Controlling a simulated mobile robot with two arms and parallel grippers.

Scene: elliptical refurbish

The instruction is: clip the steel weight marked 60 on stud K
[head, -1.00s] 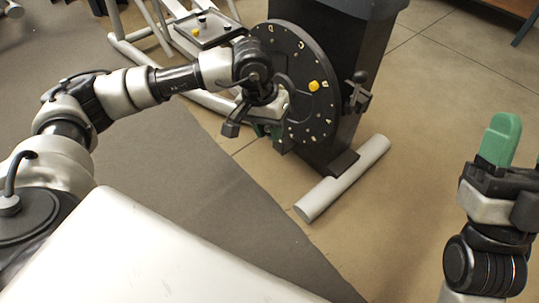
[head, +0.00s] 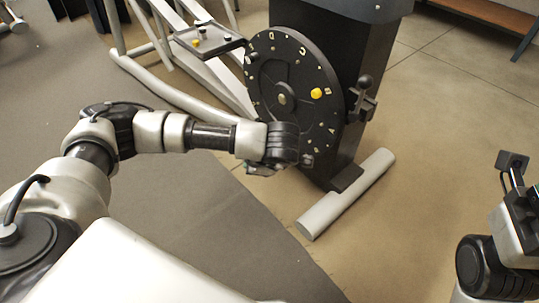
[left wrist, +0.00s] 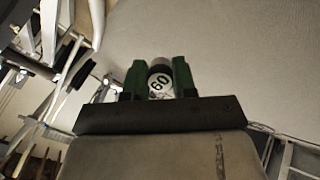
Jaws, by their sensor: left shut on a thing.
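My left gripper (head: 262,170) is in front of the lower part of the black disc (head: 277,72) in the head view, its fingers mostly hidden behind the wrist. In the left wrist view, its green fingers (left wrist: 160,80) are shut on the steel weight marked 60 (left wrist: 161,84), a small grey cylinder with a white label. The disc has pale letters and small studs around its rim. I cannot make out stud K; the lower left rim is partly behind my wrist. My right gripper (head: 522,205) is at the right edge; its fingers cannot be made out.
A yellow knob (head: 316,93) is on the disc's right side, and a black lever (head: 362,92) sticks out beside it. A small tray (head: 212,42) with yellow and black pieces stands behind left. A pale foot bar (head: 345,195) lies on the floor below the disc.

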